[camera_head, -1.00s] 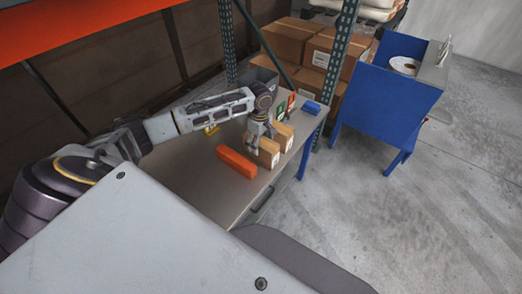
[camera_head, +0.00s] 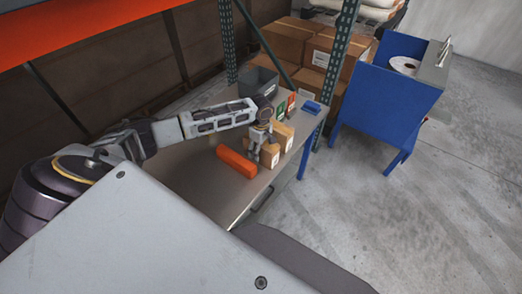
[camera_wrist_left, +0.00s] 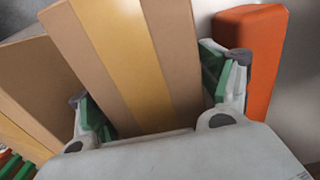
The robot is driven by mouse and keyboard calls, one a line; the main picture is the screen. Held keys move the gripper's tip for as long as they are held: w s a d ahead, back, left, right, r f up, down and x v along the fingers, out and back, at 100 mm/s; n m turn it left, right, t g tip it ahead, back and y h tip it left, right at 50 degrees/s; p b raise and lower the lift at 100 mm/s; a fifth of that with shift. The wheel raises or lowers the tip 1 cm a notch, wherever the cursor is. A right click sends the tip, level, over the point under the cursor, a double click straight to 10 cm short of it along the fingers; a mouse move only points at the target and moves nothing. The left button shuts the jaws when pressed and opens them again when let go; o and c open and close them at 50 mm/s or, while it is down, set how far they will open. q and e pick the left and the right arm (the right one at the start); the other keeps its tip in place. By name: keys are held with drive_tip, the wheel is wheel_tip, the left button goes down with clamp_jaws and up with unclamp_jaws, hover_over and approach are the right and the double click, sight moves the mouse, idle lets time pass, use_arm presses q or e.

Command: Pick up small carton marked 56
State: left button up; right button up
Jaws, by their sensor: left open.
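Two small tan cartons stand on the grey workbench (camera_head: 203,185). The nearer carton (camera_head: 271,158) lies at my left gripper (camera_head: 259,152), and the other carton (camera_head: 284,134) is just behind it. In the left wrist view, the nearer carton (camera_wrist_left: 130,50), with a yellow tape stripe, stands between the open green-padded fingers of my left gripper (camera_wrist_left: 158,95). Whether the pads touch it I cannot tell. The other carton (camera_wrist_left: 35,85) shows left of the fingers. No number is readable on either carton. My right gripper is out of view.
An orange block (camera_head: 236,162) lies close to the gripper; it also shows beside the right finger in the wrist view (camera_wrist_left: 255,55). A grey bin (camera_head: 259,83), green and red items (camera_head: 291,102) and a blue object (camera_head: 312,107) are farther back. A rack post (camera_head: 335,60) rises behind.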

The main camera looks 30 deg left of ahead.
use_arm(q)
drive_tip(key=c, duration=1.4)
drive_tip(key=shift+r, duration=0.1)
drive_tip(key=shift+r, duration=4.95)
